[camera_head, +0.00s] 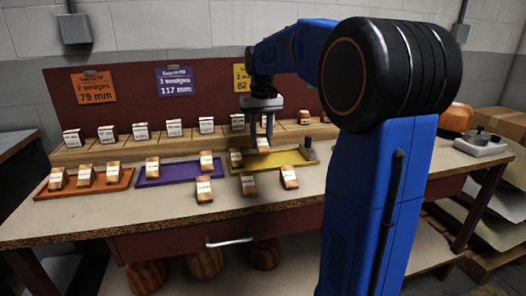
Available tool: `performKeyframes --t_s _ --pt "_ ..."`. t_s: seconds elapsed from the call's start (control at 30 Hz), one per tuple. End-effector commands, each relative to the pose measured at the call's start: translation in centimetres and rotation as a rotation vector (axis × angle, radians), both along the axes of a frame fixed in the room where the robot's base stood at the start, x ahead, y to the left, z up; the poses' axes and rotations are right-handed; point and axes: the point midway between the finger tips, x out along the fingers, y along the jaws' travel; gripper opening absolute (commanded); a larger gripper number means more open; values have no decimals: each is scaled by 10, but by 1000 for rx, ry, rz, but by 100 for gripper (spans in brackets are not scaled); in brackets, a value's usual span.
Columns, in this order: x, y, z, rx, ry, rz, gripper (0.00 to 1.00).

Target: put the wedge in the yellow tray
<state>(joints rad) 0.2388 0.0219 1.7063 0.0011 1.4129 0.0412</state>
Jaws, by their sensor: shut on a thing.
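My gripper (261,141) points down over the yellow tray (290,157). It is shut on a wooden wedge (263,146) with a white label. The held wedge appears just above the tray's middle; I cannot tell whether it touches the tray floor. Another labelled wedge (236,157) is at the left end of the yellow tray. Two more wedges stand on the bench at the tray's front edge, one at front left (249,184) and one at front centre (289,177).
The purple tray (180,171) holds wedges at both ends, with a loose wedge (204,189) in front. The orange tray (72,188) holds 3 wedges. A grey device (481,146) stands at right. The bench front is clear.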

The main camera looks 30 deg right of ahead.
Motion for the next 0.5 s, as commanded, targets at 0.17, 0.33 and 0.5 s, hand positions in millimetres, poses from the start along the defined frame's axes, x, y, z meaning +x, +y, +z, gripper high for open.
performKeyframes --t_s 0.17,0.33,0.5 --pt "-1 0 -11 1 2 0 8" --pt "0 0 -33 1 2 0 8" --pt "0 0 -41 0 1 0 8"
